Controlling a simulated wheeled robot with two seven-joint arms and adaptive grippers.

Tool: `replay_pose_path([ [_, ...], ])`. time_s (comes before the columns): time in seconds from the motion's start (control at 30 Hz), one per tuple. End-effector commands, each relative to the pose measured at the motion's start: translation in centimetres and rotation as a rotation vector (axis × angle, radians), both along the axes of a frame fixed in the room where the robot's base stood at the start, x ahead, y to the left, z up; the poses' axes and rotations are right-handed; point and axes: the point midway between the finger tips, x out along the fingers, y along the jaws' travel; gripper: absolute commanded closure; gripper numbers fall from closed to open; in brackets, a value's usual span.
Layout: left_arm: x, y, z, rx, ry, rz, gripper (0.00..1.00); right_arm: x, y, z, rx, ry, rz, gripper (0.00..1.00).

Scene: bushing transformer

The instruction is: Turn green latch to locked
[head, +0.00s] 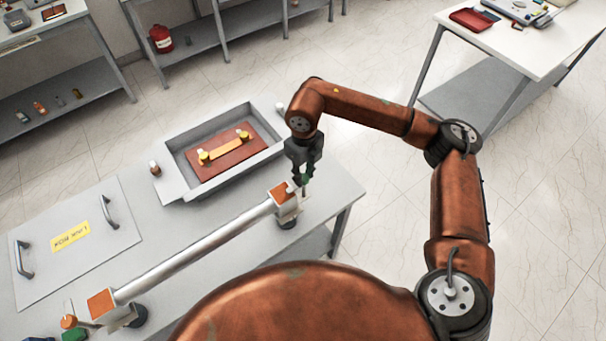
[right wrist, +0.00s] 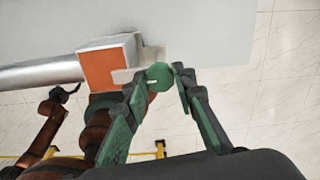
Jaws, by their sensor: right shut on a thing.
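The green latch (head: 305,179) is at the right end of a silver bar, beside an orange-topped end block (head: 283,193). In the right wrist view the latch shows as a round green disc (right wrist: 160,76) close beside the orange block face (right wrist: 104,69). My right gripper (head: 304,177) reaches down from above and is shut on the latch; its fingers (right wrist: 160,85) sit on either side of the disc. The fingers partly hide the latch in the head view, so its exact turn angle is hard to tell.
The silver bar (head: 195,248) runs across the grey table to another orange-topped block (head: 102,303). A grey tray (head: 178,182) with a brown plate stands behind it. A handled panel (head: 110,245) lies at left. Open floor lies right of the table.

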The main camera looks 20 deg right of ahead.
Motion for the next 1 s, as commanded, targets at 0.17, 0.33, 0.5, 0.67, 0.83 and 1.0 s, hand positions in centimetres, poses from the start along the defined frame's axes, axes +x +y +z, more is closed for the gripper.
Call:
replay_pose_path([
  [0.17, 0.0, 0.0, 0.0, 0.000, 0.000, 0.000, 0.34, -0.2, -0.1, -0.1, -0.002, 0.006, 0.002, 0.71],
  [0.33, 0.0, 0.0, 0.0, 0.000, 0.000, 0.000, 0.34, -0.1, 0.0, 0.0, -0.001, 0.003, 0.002, 0.60],
  [0.5, 0.0, 0.0, 0.0, 0.000, 0.000, 0.000, 0.34, -0.1, 0.0, 0.0, -0.001, 0.002, 0.002, 0.58],
  [0.67, -0.2, 0.3, 0.0, 0.003, 0.002, 0.000, 0.34, 0.0, 0.0, 0.2, 0.000, 0.001, 0.002, 0.58],
  [0.83, -0.1, 0.2, 0.0, 0.002, 0.001, 0.000, 0.34, 0.1, 0.1, 2.1, 0.001, -0.002, 0.002, 0.58],
  [1.0, 0.0, 0.1, 0.0, 0.001, 0.001, 0.000, 0.34, 0.1, 0.0, 5.6, -0.001, -0.003, 0.002, 0.58],
])
